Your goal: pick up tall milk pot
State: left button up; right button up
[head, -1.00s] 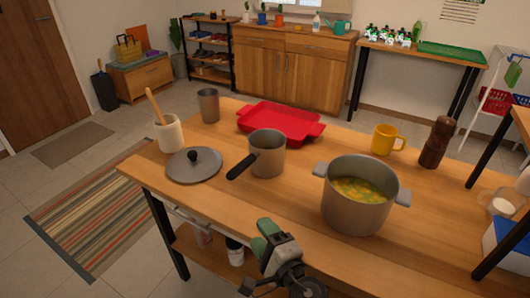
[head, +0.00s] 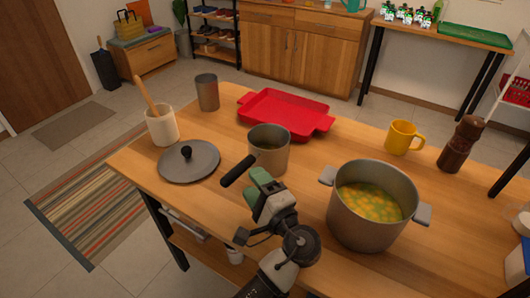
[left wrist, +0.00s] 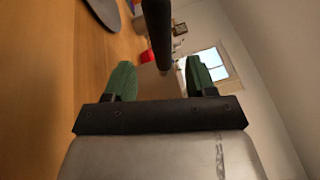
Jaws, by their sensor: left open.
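The tall milk pot (head: 271,158) is a grey metal pot with a long black handle (head: 238,171), standing upright on the wooden table. The handle points left and toward me. My left gripper (head: 262,183) has green fingers and is at the near side of the pot, just right of the handle's end. In the left wrist view the gripper (left wrist: 158,68) is open, with the black handle (left wrist: 158,30) lined up with the gap between its fingers. My right gripper is out of view.
A large pot of soup (head: 370,225) stands close on the right. A lid (head: 205,160) lies left, near a utensil crock (head: 162,128). A grey cup (head: 207,95), red tray (head: 270,107), yellow mug (head: 401,138) and pepper mill (head: 461,146) are farther back.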

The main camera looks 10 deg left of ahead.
aim_at(244, 172)
pick_arm(q)
jog(key=p+x, duration=0.1)
jog(key=x, duration=0.4)
jog(key=shift+a+r, duration=0.1)
jog(key=shift+r, duration=0.1)
jog(key=shift+w+a, duration=0.3)
grip_shut()
